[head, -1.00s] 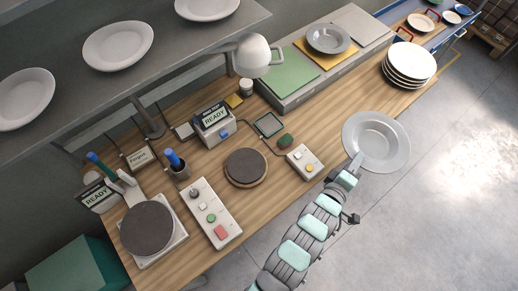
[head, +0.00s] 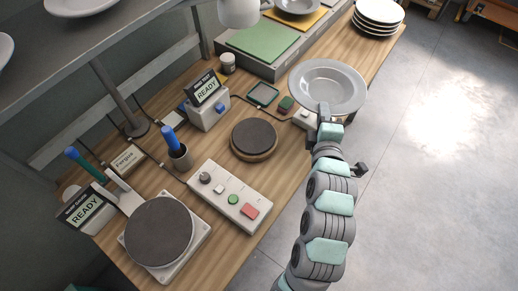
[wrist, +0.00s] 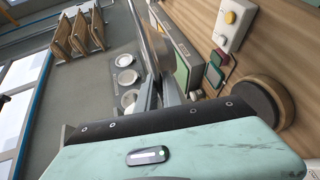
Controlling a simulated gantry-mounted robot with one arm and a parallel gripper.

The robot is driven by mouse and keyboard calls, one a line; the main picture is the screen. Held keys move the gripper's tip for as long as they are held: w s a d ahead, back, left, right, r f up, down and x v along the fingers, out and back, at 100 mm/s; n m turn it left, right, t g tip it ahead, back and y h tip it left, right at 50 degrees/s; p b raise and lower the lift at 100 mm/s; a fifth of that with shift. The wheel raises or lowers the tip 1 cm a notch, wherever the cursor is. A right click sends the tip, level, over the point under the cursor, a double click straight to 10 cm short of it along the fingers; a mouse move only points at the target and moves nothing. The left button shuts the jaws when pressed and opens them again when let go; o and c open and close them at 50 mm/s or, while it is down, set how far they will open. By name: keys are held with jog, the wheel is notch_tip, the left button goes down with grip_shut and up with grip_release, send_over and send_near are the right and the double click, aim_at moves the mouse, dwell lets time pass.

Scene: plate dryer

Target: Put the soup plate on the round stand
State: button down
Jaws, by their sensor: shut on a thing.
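The grey soup plate (head: 340,73) is held by its near rim, raised over the right edge of the bench. It shows nearly edge-on in the wrist view (wrist: 153,42). My gripper (head: 324,112) is shut on that rim; the plate hides part of the fingertips. The round stand (head: 254,134), a dark disc on a wooden base, sits on the bench to the left of and nearer than the plate, with nothing on it. It also shows at the right of the wrist view (wrist: 252,104).
A small button box (head: 305,119) is partly hidden under the plate. A long control panel (head: 231,196) and a square scale with a dark disc (head: 160,231) stand left of the arm. A READY display (head: 206,104) is behind the stand. Stacked white plates (head: 378,17) are at the back.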

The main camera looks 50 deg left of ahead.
jog(key=s+a+n+g+y+b, duration=0.4)
jog(key=s+a+n+g+b, duration=0.25)
jog(key=s+a, duration=0.4)
jog(key=shift+g, duration=0.45)
jog(key=f+b, duration=0.1)
jog(key=f, duration=0.5)
jog(key=d+f, duration=0.1)
jog(key=f, duration=0.5)
jog(key=s+f+b, duration=0.1)
jog(key=f, duration=0.5)
jog(key=shift+s+d+f+b, duration=0.1)
jog(key=shift+d+b, duration=0.05)
jog(key=shift+b, duration=0.2)
jog(key=c, duration=1.5)
grip_release()
jog(key=v, duration=1.2)
jog(key=shift+f, duration=0.25)
